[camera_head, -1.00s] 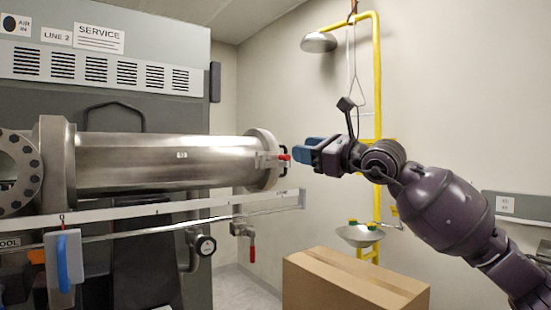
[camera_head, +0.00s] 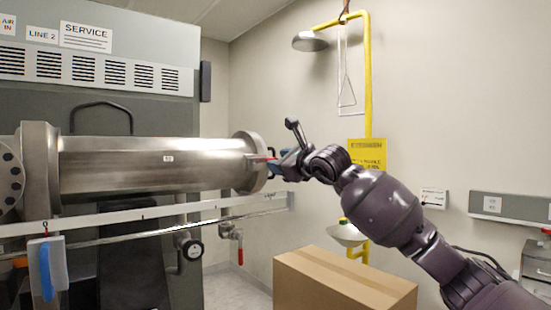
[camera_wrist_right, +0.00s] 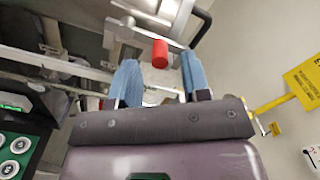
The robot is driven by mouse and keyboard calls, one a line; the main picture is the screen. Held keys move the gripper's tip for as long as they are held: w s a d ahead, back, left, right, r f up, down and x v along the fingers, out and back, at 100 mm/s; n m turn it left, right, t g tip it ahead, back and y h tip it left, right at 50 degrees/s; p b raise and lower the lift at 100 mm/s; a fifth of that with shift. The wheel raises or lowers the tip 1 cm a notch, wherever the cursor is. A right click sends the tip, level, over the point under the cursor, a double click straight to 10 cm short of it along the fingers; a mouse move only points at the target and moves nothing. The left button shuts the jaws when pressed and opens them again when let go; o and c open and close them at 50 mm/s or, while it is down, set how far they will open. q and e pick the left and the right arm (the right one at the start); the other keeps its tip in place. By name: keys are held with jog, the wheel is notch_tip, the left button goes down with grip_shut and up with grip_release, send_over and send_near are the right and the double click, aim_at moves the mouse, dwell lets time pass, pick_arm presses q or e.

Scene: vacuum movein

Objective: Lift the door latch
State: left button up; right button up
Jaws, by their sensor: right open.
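The door latch shows as a small red-tipped handle (camera_head: 260,158) at the right end flange (camera_head: 254,160) of the steel cylinder. In the right wrist view its red grip (camera_wrist_right: 160,53) lies in the gap between the two blue fingertips, at or just past their ends, with space on both sides. My right gripper (camera_head: 273,167) is open at the flange, coming in from the right. The right wrist view shows its blue fingers (camera_wrist_right: 159,62) apart, with nothing held. The gripper partly hides the latch in the head view. My left gripper is not in view.
The steel cylinder (camera_head: 150,165) runs along a grey cabinet above a pale rail (camera_head: 120,217). A cardboard box (camera_head: 345,280) stands under my right arm. A yellow shower pipe (camera_head: 368,80) stands behind.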

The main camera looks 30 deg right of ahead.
jog(key=shift+w+a, duration=0.1)
jog(key=shift+w, duration=1.25)
grip_shut()
